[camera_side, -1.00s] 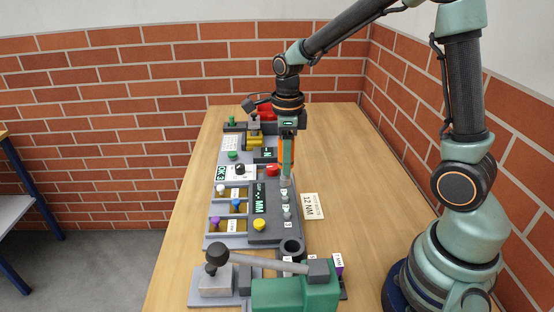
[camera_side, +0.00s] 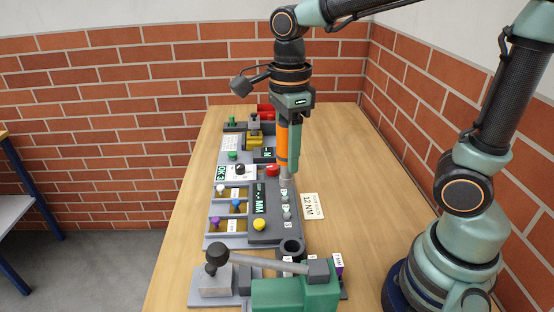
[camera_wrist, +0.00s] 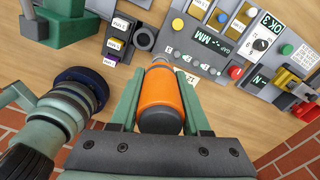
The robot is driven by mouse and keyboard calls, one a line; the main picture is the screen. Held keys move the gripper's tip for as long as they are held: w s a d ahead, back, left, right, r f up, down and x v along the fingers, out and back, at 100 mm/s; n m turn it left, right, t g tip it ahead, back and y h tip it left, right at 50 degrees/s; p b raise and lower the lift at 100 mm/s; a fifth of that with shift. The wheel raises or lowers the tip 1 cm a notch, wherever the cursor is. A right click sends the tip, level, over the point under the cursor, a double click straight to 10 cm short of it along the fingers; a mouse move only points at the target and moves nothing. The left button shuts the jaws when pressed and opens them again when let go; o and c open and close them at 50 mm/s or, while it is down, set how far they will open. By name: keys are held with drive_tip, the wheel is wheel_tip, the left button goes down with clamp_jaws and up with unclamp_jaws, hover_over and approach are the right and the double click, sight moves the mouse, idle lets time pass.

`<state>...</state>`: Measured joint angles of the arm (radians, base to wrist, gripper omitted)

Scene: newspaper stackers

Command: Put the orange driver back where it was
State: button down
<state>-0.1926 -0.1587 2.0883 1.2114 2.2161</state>
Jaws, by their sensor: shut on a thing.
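The orange driver (camera_side: 282,146) is upright in my gripper (camera_side: 290,160), tip down, in the side view. Its grey lower end is over the far row of small sockets on the grey panel (camera_side: 268,228); I cannot tell whether it touches them. In the wrist view the driver (camera_wrist: 160,100) lies between both fingers, which are shut on it. A dark round holder (camera_side: 291,247) with an open hole stands nearer the camera, in front of the panel; it also shows in the wrist view (camera_wrist: 144,38).
A green fixture (camera_side: 295,292) with a long grey lever (camera_side: 265,262) stands at the near end. White labels and a purple piece (camera_side: 338,268) sit beside the holder. A "12 NM" card (camera_side: 313,206) lies right of the panel. The table's right side is mostly clear.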

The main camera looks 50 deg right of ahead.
drive_tip(key=s+a+r+n, duration=0.2)
drive_tip(key=s, duration=0.2)
wheel_tip(320, 180, down, 20)
drive_tip(key=shift+w+r, duration=0.15)
drive_tip(key=shift+r, duration=0.05)
idle(0.3)
drive_tip(key=shift+f, duration=0.1)
drive_tip(key=shift+c, duration=1.8)
unclamp_jaws()
